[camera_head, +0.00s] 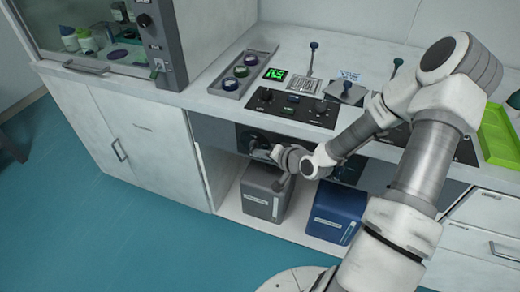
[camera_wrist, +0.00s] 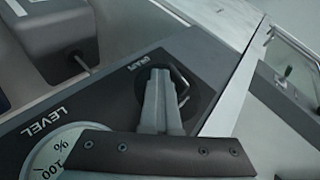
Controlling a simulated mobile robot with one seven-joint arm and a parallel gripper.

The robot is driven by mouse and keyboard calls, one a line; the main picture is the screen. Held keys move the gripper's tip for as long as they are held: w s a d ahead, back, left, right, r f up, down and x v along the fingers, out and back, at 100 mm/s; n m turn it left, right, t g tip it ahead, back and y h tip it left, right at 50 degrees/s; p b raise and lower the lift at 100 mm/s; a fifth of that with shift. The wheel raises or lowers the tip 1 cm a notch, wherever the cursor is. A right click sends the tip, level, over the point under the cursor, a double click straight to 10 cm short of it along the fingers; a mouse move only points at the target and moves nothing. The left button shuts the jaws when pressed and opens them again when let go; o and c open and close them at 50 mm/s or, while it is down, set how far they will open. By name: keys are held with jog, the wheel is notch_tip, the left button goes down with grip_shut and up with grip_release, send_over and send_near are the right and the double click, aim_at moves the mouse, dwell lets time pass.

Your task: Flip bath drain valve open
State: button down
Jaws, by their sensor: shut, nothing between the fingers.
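The drain valve shows in the wrist view as a dark round disc with a thin bent handle (camera_wrist: 183,82), next to lettering that reads "DRAI" with the rest hidden. My gripper (camera_wrist: 160,72) is shut and empty. Its fingertips lie over the disc, just left of the handle. I cannot tell whether they touch it. In the head view my gripper (camera_head: 262,151) is at the dark panel (camera_head: 225,134) under the counter edge. The valve cannot be made out there behind the gripper and arm.
A dial marked 100 (camera_wrist: 62,150) with the word "LEVEL" sits on the same panel. A grey box (camera_head: 264,195) and a blue box (camera_head: 335,215) stand in the open bay below. The counter holds control plates, a tray of round pots (camera_head: 229,84) and a green tray (camera_head: 497,135).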

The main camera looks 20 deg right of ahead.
jog(key=m+t+y+b, duration=0.1)
jog(key=t+b, duration=0.1)
jog(key=f+m+t+y+b, duration=0.1)
jog(key=t+y+b, duration=0.1)
jog(key=b, duration=0.1)
jog(key=a+f+t+y+b, duration=0.1)
jog(key=t+b, duration=0.1)
jog(key=b, duration=0.1)
jog(key=shift+w+f+m+y, duration=0.2)
jog(key=shift+w+m+y, duration=0.2)
jog(key=shift+a+b, duration=0.1)
jog(key=shift+b, duration=0.25)
jog(key=shift+w+r, duration=0.1)
jog(key=shift+f, duration=0.2)
dwell(1.1)
